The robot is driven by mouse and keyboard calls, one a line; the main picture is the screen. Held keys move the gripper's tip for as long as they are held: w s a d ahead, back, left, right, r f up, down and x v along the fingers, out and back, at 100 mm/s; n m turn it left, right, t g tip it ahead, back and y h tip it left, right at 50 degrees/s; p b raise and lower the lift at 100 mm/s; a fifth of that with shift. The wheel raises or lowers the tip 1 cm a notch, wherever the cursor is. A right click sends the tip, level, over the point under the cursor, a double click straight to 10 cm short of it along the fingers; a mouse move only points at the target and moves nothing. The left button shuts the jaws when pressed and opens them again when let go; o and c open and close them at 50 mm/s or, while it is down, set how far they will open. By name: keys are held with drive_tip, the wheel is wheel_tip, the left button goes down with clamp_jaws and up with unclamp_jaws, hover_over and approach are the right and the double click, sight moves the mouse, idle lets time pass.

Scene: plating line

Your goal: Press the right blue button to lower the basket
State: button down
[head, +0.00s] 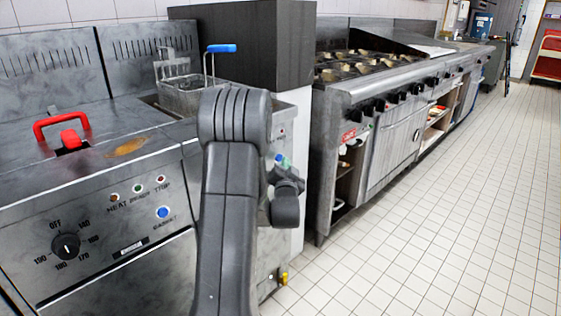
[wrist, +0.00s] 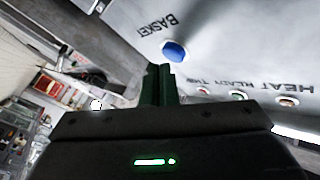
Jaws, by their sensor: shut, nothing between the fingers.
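The right blue button (wrist: 174,51) shows in the wrist view on a grey steel panel, with the upside-down word BASKET beside it. My gripper (wrist: 159,68) is shut and empty, its dark green fingertips just short of the button in the picture; I cannot tell whether they touch it. In the head view my gripper (head: 285,163) is small and partly hidden at the right fryer's front, and my arm covers most of that panel. The wire basket (head: 185,95) with a blue handle (head: 221,48) stands raised at the right fryer.
The left fryer has its own blue button (head: 163,212), a black dial (head: 66,246) and a red handle (head: 60,124). A stove (head: 390,95) with several knobs stands to the right. The tiled floor (head: 450,220) at right is clear.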

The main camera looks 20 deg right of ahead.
drive_tip(key=s+d+b, duration=0.2)
drive_tip(key=s+b, duration=0.1)
drive_tip(key=s, duration=0.2)
drive_tip(key=shift+s, duration=0.3)
drive_tip(key=shift+w+r, duration=0.1)
drive_tip(key=shift+w, duration=0.05)
idle(4.0)
